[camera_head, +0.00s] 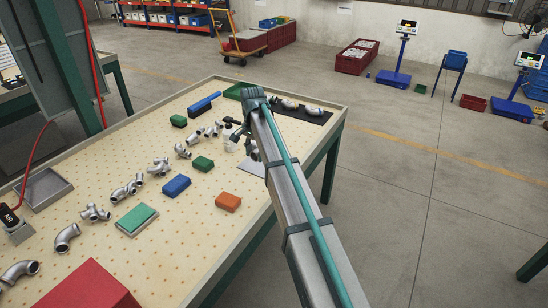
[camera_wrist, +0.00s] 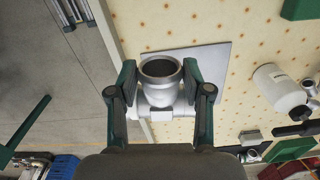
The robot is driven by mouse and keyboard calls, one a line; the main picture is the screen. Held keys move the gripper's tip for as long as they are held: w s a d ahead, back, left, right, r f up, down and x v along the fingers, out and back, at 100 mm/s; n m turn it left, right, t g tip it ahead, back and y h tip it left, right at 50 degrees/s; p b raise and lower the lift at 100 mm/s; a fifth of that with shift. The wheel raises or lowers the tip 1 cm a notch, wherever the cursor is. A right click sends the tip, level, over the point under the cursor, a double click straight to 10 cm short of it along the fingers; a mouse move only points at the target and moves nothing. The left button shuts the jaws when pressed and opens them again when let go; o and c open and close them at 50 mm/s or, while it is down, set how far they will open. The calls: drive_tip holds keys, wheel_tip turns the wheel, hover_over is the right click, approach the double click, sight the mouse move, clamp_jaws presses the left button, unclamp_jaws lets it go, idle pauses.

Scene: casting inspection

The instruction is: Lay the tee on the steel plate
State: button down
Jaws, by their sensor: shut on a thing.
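The tee (camera_wrist: 162,90) is a silvery pipe fitting with a round open mouth facing the wrist camera. My gripper (camera_wrist: 160,76) is shut on it, one finger on each side of the branch. The steel plate (camera_wrist: 211,62) is a flat grey square behind the tee in the wrist view. In the head view, the plate (camera_head: 252,167) lies near the table's right edge, partly hidden by my arm. The tee (camera_head: 253,151) shows there only in part. I cannot tell whether the tee touches the plate.
A white bottle (camera_wrist: 280,92) stands to the right of the plate in the wrist view. An orange block (camera_head: 228,202), a green block (camera_head: 203,163) and a blue block (camera_head: 176,185) lie nearby on the pegboard table. Several silvery fittings lie farther left. A dark mat (camera_head: 304,113) holds more fittings.

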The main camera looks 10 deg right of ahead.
drive_tip(key=shift+n, duration=0.3)
drive_tip(key=shift+s+a+r, duration=0.15)
drive_tip(key=shift+s+a, duration=0.1)
drive_tip(key=shift+w+n, duration=0.15)
drive_tip(key=shift+n, duration=0.15)
drive_tip(key=w+d+f+p, duration=0.1)
drive_tip(key=w+f, duration=0.2)
drive_tip(key=w, duration=0.1)
drive_tip(key=w+d+f+p, duration=0.2)
drive_tip(key=w+f, duration=0.1)
drive_tip(key=w, duration=0.1)
drive_tip(key=w+d+f+p, duration=0.1)
drive_tip(key=w+d+f, duration=0.1)
drive_tip(key=w+f, duration=0.1)
drive_tip(key=shift+w+f+p, duration=0.25)
drive_tip(key=shift+w+p, duration=0.1)
drive_tip(key=shift+w, duration=0.4)
drive_tip(key=shift+w+f+p, duration=0.15)
drive_tip(key=shift+f+p, duration=0.75)
drive_tip(key=shift+f, duration=0.9)
drive_tip(key=shift+f, duration=0.1)
drive_tip(key=shift+c, duration=2.4)
unclamp_jaws()
